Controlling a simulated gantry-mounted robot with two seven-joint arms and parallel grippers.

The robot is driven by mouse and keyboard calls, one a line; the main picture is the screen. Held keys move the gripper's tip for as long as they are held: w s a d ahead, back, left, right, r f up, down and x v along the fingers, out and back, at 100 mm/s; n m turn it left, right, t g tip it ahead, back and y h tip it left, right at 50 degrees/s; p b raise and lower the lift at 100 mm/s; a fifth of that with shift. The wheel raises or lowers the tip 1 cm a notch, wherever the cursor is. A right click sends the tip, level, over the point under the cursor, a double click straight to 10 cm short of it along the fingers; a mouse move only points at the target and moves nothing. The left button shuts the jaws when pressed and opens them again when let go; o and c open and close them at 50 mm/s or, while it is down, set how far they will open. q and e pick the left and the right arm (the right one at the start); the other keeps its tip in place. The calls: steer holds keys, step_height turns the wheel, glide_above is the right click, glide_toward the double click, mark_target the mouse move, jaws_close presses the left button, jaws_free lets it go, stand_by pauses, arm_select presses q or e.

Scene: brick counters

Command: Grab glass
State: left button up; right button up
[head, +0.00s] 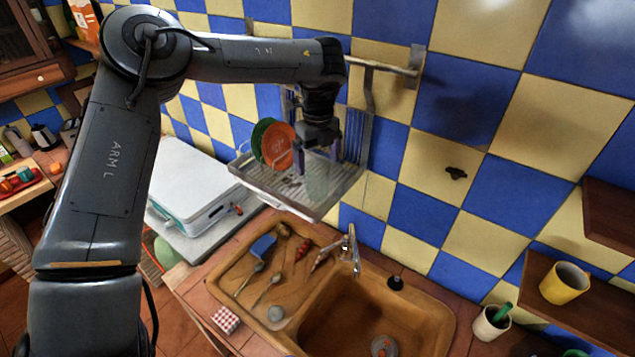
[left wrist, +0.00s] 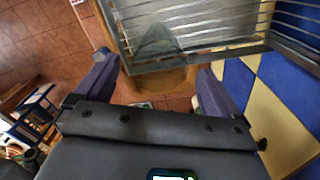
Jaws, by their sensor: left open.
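A clear, faintly greenish glass (head: 318,181) stands on the dish rack's tray, near its right end. My left gripper (head: 318,163) is over the rack, pointing down, with its two purple-blue fingers apart around the top of the glass. In the left wrist view, the glass (left wrist: 155,42) shows as a see-through shape beyond the open left gripper (left wrist: 155,66), in line with the gap between the fingers. I cannot tell whether either finger touches it. My right gripper is not in view.
The wire dish rack (head: 285,190) holds a green plate (head: 259,137) and an orange plate (head: 279,147) just left of the glass. A wall rail (head: 380,66) runs close behind my arm. The brown sink (head: 355,310) with its tap (head: 348,252) lies below.

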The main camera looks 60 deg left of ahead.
mark_target(317, 175)
arm_select(q)
steer(key=shift+s+f+p, duration=0.1)
steer(key=shift+f+p, duration=0.95)
steer(key=shift+f, duration=1.7)
steer(key=c, duration=1.2)
